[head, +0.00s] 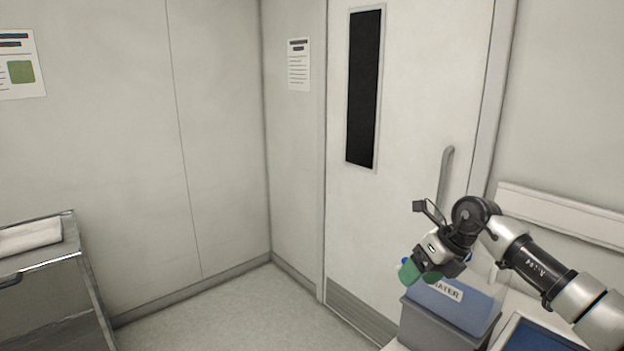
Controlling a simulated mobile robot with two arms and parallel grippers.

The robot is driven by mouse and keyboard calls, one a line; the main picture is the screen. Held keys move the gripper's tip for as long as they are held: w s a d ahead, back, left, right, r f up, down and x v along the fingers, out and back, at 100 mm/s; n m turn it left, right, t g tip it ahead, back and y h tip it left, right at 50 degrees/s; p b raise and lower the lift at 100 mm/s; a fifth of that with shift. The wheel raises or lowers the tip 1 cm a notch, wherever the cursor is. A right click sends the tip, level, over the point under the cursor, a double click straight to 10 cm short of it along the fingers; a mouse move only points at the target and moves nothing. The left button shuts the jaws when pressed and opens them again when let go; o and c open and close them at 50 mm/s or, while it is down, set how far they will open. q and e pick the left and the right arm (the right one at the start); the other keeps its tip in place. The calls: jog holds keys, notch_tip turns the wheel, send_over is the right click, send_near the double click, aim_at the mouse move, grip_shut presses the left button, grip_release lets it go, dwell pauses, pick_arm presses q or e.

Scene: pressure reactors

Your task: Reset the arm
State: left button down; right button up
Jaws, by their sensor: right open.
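My right arm reaches in from the right edge of the head view. My left gripper is not in view.
The blue container sits in a grey bin (432,325) on a white surface at lower right. A closed door (410,130) with a vertical handle (445,172) stands behind. A metal cart (45,295) with a white cloth (30,236) is at left. The floor between (240,315) is clear.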

jog(key=s+a+m+t+y, duration=0.4)
jog(key=a+y, duration=0.2)
jog(key=a, duration=0.3)
jog(key=s+a+m+t+y, duration=0.35)
jog(key=a+m+y, duration=0.2)
jog(key=a, duration=0.45)
jog(key=s+d+f+m+t+h, duration=0.35)
jog(key=d+f+m+h, duration=0.35)
jog(key=m, duration=0.5)
jog(key=s+d+f+m+t+h, duration=0.2)
jog(key=s+d+f+m+h, duration=0.4)
jog(key=m+h, duration=0.55)
jog(key=s+d+f+m+g+y, duration=0.1)
jog(key=s+d+f+m+g, duration=0.2)
jog(key=s, duration=0.4)
jog(key=s+f+m+g, duration=0.1)
jog(key=s+f+g, duration=0.2)
jog(key=s+g, duration=0.35)
jog(key=s+d+f+m+g+y, duration=0.15)
jog(key=s+f, duration=0.25)
jog(key=s, duration=0.5)
notch_tip(320, 180, down, 25)
jog(key=g, duration=0.2)
jog(key=s+d+f+h, duration=0.1)
jog(key=s+d+f, duration=0.2)
jog(key=s+f, duration=1.3)
jog(key=shift+f+g, duration=0.3)
jog(key=shift+g, duration=0.1)
